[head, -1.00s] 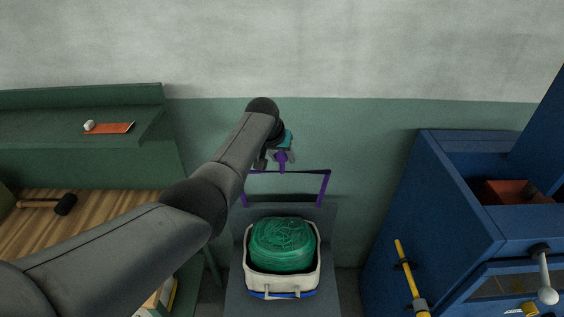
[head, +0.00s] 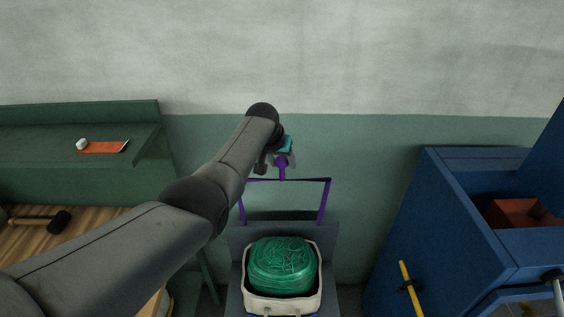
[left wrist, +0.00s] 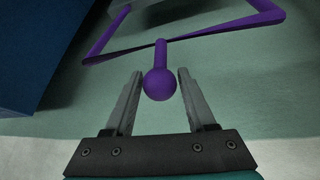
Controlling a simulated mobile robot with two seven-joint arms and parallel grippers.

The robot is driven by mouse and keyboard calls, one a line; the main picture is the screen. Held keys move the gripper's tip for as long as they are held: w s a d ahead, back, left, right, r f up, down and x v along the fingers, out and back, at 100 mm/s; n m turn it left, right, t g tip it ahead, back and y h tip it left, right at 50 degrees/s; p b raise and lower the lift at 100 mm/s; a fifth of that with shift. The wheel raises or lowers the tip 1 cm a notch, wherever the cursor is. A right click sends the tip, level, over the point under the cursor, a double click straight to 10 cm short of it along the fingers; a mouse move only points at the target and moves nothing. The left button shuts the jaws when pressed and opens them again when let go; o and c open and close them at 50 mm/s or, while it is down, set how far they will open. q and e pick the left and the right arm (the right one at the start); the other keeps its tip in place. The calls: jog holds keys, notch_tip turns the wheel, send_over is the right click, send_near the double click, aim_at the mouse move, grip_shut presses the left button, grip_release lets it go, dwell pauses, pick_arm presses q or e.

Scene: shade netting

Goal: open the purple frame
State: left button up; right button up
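The purple frame (head: 300,180) is a thin U-shaped bar that stands up behind the container of green netting (head: 281,264). A purple knob (head: 282,163) on a short stem sticks out from its top bar. The frame also shows in the left wrist view (left wrist: 262,22), with the round knob (left wrist: 159,86) in the middle. My left gripper (head: 277,160) is at the knob, partly hidden by its own arm in the head view. In the left wrist view its fingers (left wrist: 160,72) stand apart on both sides of the knob, with a gap on each side. My right gripper is not in view.
A blue cabinet (head: 440,215) with a yellow bar (head: 411,288) and a red box (head: 515,213) stands at right. A green bench (head: 90,180) with a mallet (head: 55,222) and an orange sheet (head: 105,147) is at left. The wall (head: 390,135) is close behind the frame.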

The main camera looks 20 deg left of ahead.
pick_arm(q)
jog(key=shift+o, duration=1.4)
jog(key=shift+r, duration=0.1)
jog(key=shift+s+r+p, duration=0.25)
jog(key=shift+r+p, duration=0.15)
jog(key=p+v, duration=0.1)
jog(key=v, duration=1.3)
